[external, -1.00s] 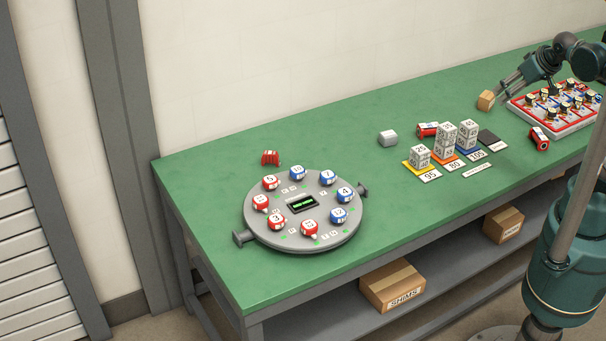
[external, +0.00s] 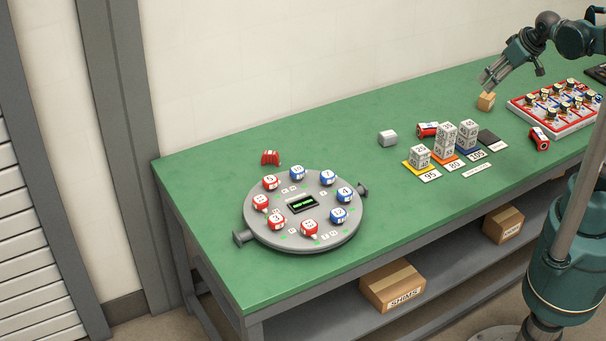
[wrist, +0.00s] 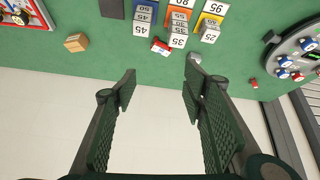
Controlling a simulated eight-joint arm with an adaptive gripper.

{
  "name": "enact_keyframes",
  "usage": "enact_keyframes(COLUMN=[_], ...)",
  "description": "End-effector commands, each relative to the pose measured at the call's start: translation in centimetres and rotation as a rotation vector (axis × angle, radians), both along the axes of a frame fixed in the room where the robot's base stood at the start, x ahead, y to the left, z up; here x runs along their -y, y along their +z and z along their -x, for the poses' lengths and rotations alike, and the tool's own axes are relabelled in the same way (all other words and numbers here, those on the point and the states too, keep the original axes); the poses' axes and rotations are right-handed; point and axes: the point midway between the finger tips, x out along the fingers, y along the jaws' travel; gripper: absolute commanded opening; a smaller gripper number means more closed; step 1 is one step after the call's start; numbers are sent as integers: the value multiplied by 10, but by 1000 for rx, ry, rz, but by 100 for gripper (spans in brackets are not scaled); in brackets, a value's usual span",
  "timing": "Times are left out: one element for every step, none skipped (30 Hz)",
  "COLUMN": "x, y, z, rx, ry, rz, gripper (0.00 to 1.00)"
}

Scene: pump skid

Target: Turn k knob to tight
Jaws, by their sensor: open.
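A round grey plate (external: 262,228) lies on the left part of the bench, with red knobs (external: 277,222) and blue knobs (external: 338,215) around a small green-lit display (external: 303,203). The knobs carry numbers, and small letter tags lie beside them; I cannot read which is k. Part of the plate shows at the right edge of the wrist view (wrist: 292,45). My gripper (external: 486,84) is open and empty, above and behind the small cardboard box, far to the right of the plate. In the wrist view its fingers (wrist: 160,78) stand apart with nothing between them.
A cardboard box (external: 486,101) sits below my gripper. A red-edged tray (external: 555,122) of small parts is at the right. Bench between blocks and plate is mostly clear.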

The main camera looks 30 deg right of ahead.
Motion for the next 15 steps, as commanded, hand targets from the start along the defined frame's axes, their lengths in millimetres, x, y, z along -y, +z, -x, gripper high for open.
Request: enact_keyframes(x=[-7,-10,-15,-19,-22,-27,-31,-35,-40,-44,-48,-54,-58,-62,-68], y=[6,9,12,14,17,20,21,23,26,28,29,32,33,35,37], z=[-8,-12,-18,-22,-26,-32,-36,-40,-46,-50,-55,-60,-64,-68,-74], rx=[-8,-13,-18,-22,-27,-33,-38,-42,-48,-52,-56,-62,-67,-71,-76], ry=[21,35,53,65,79,96,108,121,140,153,166,183,197,211,226], rz=[7,11,17,20,25,32,35,40,47,51,55,60,65,69,75], gripper=[43,43,43,43,43,43,43,43,43,43,43,43,43,43,43])
